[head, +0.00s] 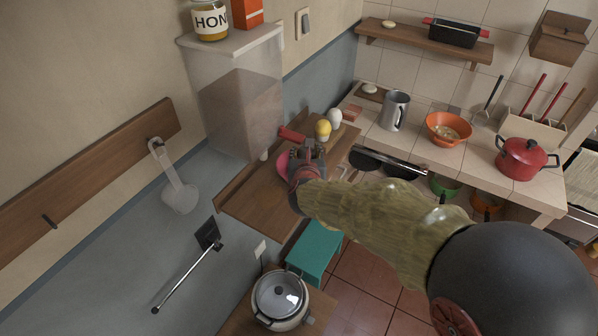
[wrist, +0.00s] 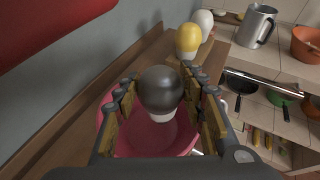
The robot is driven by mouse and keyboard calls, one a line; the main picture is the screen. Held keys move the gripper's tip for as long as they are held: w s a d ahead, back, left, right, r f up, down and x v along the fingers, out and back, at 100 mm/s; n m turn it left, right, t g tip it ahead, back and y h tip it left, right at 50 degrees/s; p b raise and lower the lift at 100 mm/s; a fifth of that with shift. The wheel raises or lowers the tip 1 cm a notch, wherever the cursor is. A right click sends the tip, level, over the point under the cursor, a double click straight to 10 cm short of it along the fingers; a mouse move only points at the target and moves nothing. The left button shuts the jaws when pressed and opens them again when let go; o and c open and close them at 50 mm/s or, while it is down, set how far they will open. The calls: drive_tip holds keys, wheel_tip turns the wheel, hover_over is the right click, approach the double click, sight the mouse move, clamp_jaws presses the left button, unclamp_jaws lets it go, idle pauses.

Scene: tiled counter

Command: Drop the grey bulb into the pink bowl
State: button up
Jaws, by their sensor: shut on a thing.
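The grey bulb (wrist: 161,90) is held between the fingers of my gripper (wrist: 162,108) in the wrist view, its dark round glass upward and its pale base lower. The pink bowl (wrist: 150,139) lies below and behind the bulb in that view, with the bulb seeming to be over it. In the head view the bowl (head: 283,163) shows only as a pink edge beside my gripper (head: 303,160), on the wooden shelf. The bulb is hard to make out in the head view, and the gap between bulb and bowl cannot be told.
A yellow bulb (head: 322,130) and a white bulb (head: 335,118) stand on the wooden shelf (head: 250,205) beyond my gripper. A clear dispenser (head: 236,95) stands at the left. A metal mug (head: 395,110) and orange bowl (head: 447,128) are on the tiled counter.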

drive_tip(key=o, duration=1.2)
drive_tip(key=shift+o, duration=0.2)
drive_tip(key=v, duration=1.2)
drive_tip(key=shift+f, duration=0.1)
